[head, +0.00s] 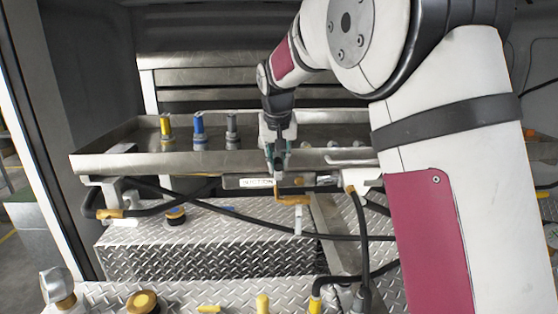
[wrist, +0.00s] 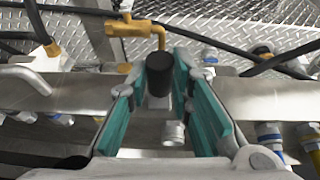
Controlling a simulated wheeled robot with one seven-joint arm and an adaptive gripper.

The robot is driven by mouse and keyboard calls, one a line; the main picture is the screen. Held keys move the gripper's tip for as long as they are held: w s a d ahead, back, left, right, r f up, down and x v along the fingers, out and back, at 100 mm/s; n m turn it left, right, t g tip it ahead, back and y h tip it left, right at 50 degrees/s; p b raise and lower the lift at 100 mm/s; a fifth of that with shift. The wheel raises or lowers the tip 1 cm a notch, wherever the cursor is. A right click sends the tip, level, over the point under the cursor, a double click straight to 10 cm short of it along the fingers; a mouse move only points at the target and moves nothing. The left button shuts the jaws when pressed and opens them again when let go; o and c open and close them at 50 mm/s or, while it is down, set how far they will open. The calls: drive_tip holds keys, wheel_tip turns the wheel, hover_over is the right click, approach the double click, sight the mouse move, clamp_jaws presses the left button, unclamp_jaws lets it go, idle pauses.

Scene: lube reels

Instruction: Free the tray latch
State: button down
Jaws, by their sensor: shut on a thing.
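The tray latch (head: 290,200) is a brass-yellow bent lever below the front edge of the long metal tray (head: 115,163). In the wrist view the latch (wrist: 138,29) has a brass body and a bent rod leading to a black cylindrical grip (wrist: 159,75). My gripper (head: 277,162) reaches down over the tray's front rim at the latch. In the wrist view its teal fingers (wrist: 160,70) stand on both sides of the black grip and are shut on it. In the head view the fingers largely hide the grip.
Yellow (head: 166,130), blue (head: 199,132) and grey (head: 231,130) nozzles stand in the tray, left of my gripper. Black hoses (head: 240,222) cross below the tray, above a diamond-plate box (head: 200,255). A brass-ended hose (head: 360,215) hangs to the right.

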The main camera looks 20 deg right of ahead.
sight(260, 167)
drive_tip(key=a+h, duration=0.2)
drive_tip(key=h, duration=0.1)
drive_tip(key=a+f+n+h, duration=0.1)
drive_tip(key=h, duration=0.1)
drive_tip(key=shift+w+a+g, duration=0.15)
drive_tip(key=shift+w+g, duration=0.2)
drive_tip(key=shift+g, duration=0.05)
drive_tip(key=h, duration=0.1)
drive_tip(key=a+f+h+b, duration=0.1)
drive_tip(key=shift+w+a+n+h, duration=0.15)
drive_tip(key=shift+n+h, duration=0.15)
drive_tip(key=shift+n, duration=0.1)
wheel_tip(260, 167, down, 8)
drive_tip(key=a+n+t+h+b, duration=0.1)
drive_tip(key=n+h+b, duration=0.2)
drive_tip(key=h, duration=0.9)
drive_tip(key=shift+a+r+n+b, duration=0.3)
drive_tip(key=shift+n+b, duration=0.1)
drive_tip(key=shift+n, duration=0.4)
drive_tip(key=shift+f, duration=0.1)
drive_tip(key=c, duration=1.4)
unclamp_jaws()
drive_tip(key=shift+w, duration=0.1)
drive_tip(key=shift+a, duration=0.1)
